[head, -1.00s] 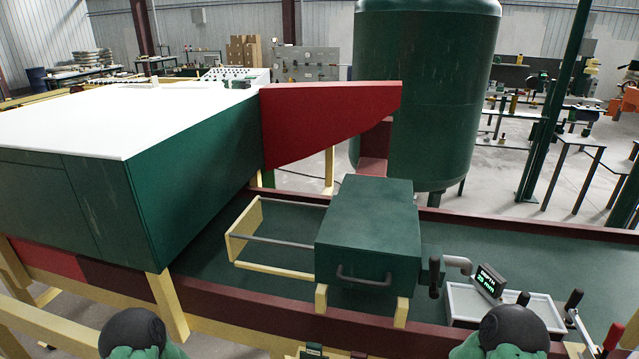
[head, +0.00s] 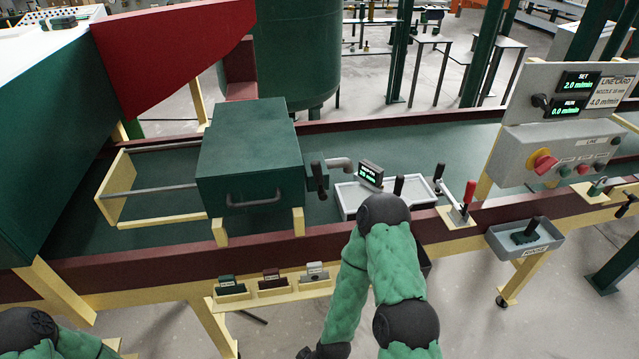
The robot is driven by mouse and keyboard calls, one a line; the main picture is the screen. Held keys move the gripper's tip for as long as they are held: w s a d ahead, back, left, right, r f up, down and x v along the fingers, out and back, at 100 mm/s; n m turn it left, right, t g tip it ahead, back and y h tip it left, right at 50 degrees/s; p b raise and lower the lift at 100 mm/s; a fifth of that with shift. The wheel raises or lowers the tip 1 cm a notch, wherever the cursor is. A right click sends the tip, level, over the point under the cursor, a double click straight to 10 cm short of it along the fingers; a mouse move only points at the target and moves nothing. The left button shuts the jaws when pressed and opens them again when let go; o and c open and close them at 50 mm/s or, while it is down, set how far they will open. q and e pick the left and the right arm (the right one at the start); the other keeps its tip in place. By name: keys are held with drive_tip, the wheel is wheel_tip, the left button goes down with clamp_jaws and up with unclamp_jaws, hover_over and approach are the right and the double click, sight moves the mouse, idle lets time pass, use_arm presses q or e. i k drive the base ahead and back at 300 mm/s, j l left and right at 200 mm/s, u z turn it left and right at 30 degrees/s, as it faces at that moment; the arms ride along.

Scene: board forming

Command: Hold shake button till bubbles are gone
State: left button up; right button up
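No button reads clearly as a shake button, and no bubbles can be made out. A grey control box (head: 520,152) at the right has a red knob on a yellow base (head: 543,161) and small green and red buttons (head: 565,171) with labels too small to read. My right arm bends in front of the conveyor. A dark end part of it (head: 325,350) shows at the bottom edge, cut off, with its fingers not clear. My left arm shows only at the lower left corner, and its gripper is out of view.
A green box with a handle (head: 250,160) stands over the green conveyor bed (head: 400,150). A white tray (head: 350,197) with a small display (head: 370,172) is beside it. A red-handled lever (head: 468,195) and a grey bin (head: 525,238) are at the right. Small card holders (head: 273,280) hang in front.

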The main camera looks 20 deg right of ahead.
sight(599, 166)
drive_tip(key=z, duration=1.4)
